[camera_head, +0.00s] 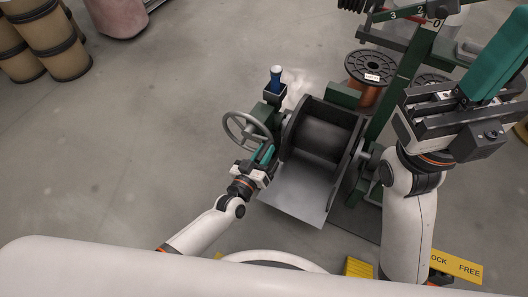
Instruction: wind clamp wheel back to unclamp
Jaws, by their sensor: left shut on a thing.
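The clamp wheel (231,121) is a grey spoked handwheel on the left side of the green machine. My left gripper (265,153) has its teal fingers at the wheel's lower right rim and is shut on it. The exact contact is small and partly hidden by the gripper body. My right gripper (505,45) is raised close to the camera at the upper right, away from the wheel. Its teal fingers point up and right, and the gap between them cannot be made out.
A dark drum (324,134) with a grey sloping plate (299,191) sits right of the wheel. A copper spool (370,68) stands behind. A yellow sign (457,265) reads "OCK FREE". Brown barrels (55,45) stand at the far left. The floor left of the wheel is clear.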

